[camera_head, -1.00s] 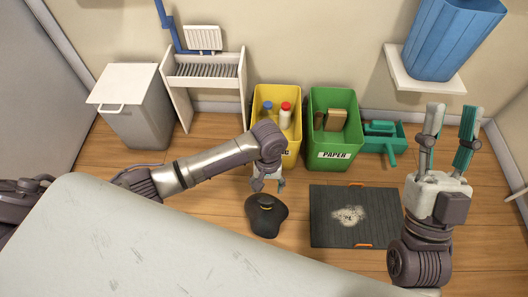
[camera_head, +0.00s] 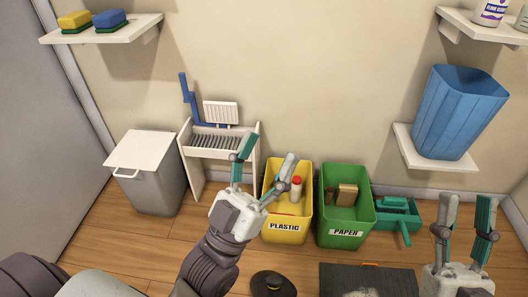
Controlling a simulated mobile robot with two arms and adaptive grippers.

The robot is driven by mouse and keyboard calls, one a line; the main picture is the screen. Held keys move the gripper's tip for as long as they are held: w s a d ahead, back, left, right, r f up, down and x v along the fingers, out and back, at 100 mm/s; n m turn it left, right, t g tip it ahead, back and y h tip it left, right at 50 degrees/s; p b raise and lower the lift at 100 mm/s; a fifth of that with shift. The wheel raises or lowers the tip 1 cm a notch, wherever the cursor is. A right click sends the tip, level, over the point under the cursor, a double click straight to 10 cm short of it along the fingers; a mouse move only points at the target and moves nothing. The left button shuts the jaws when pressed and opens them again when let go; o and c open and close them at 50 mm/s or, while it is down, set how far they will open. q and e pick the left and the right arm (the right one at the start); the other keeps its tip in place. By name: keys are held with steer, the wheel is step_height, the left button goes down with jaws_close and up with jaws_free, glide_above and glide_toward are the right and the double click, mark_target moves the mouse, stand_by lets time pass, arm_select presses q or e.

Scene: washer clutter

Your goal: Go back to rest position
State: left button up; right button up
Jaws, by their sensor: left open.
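My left gripper (camera_head: 266,155) is raised with its teal fingers pointing up and spread apart, empty. It is in front of the white rack and the yellow bin in the head view. My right gripper (camera_head: 467,208) is at the lower right, also pointing up with its fingers apart and nothing between them. The lower part of the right arm is cut off by the picture's bottom edge.
A yellow PLASTIC bin (camera_head: 285,228) and a green PAPER bin (camera_head: 345,232) stand by the wall. A dark rounded object (camera_head: 273,285) and a black mat (camera_head: 368,280) lie on the floor. A grey hamper (camera_head: 150,185), white rack (camera_head: 190,160) and shelved blue basket (camera_head: 455,110) stand around.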

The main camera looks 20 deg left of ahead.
arm_select(q)
steer(key=shift+s+a+r, duration=0.15)
steer(key=shift+s+r, duration=0.05)
steer(key=shift+s, duration=0.05)
